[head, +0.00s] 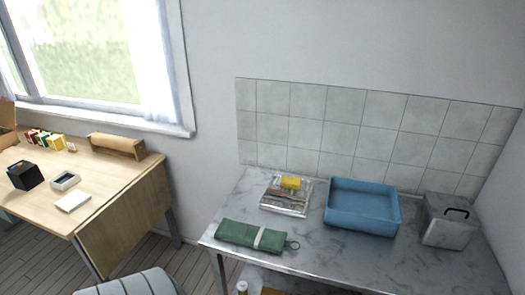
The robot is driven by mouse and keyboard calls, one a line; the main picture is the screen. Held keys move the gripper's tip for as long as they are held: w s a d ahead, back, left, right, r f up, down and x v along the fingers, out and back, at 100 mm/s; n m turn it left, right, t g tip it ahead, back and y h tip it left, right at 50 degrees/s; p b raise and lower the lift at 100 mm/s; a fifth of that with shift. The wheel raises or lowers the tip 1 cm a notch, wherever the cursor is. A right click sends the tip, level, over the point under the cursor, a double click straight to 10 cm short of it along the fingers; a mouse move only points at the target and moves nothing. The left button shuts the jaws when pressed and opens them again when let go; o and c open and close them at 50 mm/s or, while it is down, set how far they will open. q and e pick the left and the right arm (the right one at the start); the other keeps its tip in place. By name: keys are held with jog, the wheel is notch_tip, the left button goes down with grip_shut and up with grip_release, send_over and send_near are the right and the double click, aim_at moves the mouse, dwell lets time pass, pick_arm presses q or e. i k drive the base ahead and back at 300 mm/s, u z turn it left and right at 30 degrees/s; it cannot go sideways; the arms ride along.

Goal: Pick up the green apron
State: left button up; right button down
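The green apron (241,236) lies rolled or folded on the marble-topped table (320,258), near its front left edge. A pale band wraps around it, and a dark loop sticks out at its right end. It is fully in view with nothing over it. Neither of my grippers is in the head view.
A wooden desk (125,206) with small items stands at left. A tiled wall (345,130) backs the table.

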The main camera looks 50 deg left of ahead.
aim_at(257, 237)
jog(key=u, duration=0.65)
jog(key=i, duration=0.8)
jog(key=u, duration=1)
jog(key=i, duration=0.2)
jog(key=u, duration=0.2)
